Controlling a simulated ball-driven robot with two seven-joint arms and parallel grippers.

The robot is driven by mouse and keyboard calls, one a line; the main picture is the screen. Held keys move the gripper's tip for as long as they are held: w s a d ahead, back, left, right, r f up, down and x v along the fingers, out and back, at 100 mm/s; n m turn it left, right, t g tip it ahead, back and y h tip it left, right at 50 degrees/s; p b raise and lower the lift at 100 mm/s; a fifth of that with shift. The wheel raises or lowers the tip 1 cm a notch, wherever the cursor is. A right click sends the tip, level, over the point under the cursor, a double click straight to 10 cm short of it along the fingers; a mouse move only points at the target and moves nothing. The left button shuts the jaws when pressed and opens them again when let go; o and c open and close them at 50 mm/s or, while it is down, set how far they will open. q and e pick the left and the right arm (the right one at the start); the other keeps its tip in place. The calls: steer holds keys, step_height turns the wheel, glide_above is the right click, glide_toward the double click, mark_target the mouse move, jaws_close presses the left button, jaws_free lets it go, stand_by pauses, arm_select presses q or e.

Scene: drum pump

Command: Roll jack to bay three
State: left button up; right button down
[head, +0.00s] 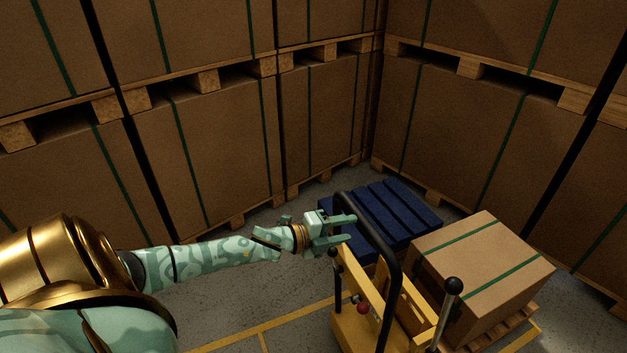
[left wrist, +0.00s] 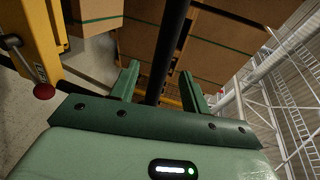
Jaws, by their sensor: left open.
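The yellow jack (head: 362,323) stands at the bottom right of the head view, with a black hoop handle (head: 394,270) and black-knobbed levers. A strapped carton (head: 485,262) on a wooden pallet sits just beyond it. My left gripper (head: 345,228) is open at the left upright of the black handle. In the left wrist view, the black bar (left wrist: 168,50) runs between the open fingers (left wrist: 160,85); I cannot tell whether they touch it. The jack's yellow frame (left wrist: 38,45) and a red knob (left wrist: 44,91) show at the left there. My right gripper is not in view.
Dark blue pallets (head: 398,212) lie on the floor behind the handle, near the corner. Tall stacks of strapped cartons (head: 205,150) on pallets wall in the left and back. Yellow lines (head: 265,328) mark the grey floor, which is clear at the lower left.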

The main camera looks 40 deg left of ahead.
arm_select(q)
steer(key=p+v, duration=0.1)
steer(key=v, duration=0.8)
steer(key=shift+s, duration=0.25)
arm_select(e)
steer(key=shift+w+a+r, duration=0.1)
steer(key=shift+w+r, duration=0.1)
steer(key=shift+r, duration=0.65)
